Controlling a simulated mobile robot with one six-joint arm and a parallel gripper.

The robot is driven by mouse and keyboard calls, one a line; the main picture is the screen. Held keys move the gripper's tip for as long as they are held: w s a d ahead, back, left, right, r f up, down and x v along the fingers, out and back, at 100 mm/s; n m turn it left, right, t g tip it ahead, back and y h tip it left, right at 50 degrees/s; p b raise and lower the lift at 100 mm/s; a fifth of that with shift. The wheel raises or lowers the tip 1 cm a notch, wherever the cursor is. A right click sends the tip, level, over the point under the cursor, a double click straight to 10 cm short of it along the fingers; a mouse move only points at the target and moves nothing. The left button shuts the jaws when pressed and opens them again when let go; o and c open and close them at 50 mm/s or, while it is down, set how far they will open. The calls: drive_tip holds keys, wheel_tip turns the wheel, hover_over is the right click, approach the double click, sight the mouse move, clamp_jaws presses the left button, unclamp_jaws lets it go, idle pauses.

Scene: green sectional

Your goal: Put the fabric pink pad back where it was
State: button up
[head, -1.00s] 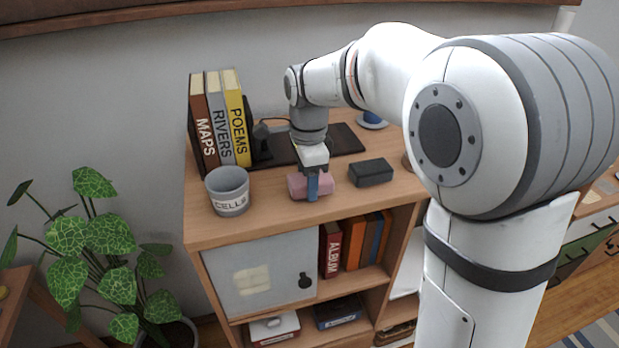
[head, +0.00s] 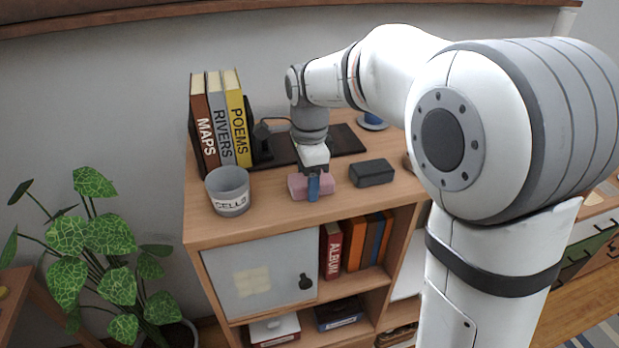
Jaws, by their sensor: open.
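The pink pad (head: 298,187) lies on the wooden cabinet top (head: 262,207), near its front edge, between the grey cup and a dark block. My gripper (head: 313,186) is right at the pad, pointing down, with a blue finger in front of the pad's near side. The jaws are open. The far finger is hidden behind the pad and the gripper body, so I cannot tell whether either finger touches the pad.
A grey cup (head: 229,194) stands to the left, with upright books (head: 222,120) behind it. A dark block (head: 371,173) sits just right of the pad. A black mat (head: 345,141) lies behind. Shelves with books (head: 354,243) are below.

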drive_tip(key=shift+s+d+f, duration=0.1)
drive_tip(key=shift+s+f, duration=0.25)
drive_tip(key=shift+f, duration=0.4)
wheel_tip(320, 180, up, 13)
drive_tip(key=s+d+f+n+t, duration=0.1)
drive_tip(key=s+d+f+n, duration=0.5)
drive_tip(key=s, duration=0.3)
drive_tip(key=s+d+f+n+t, duration=0.2)
drive_tip(key=s+d+f+n, duration=0.4)
drive_tip(key=s+d+n, duration=0.2)
drive_tip(key=shift+s+d+n, duration=0.35)
drive_tip(key=shift+s+n, duration=0.15)
drive_tip(key=shift+s, duration=0.65)
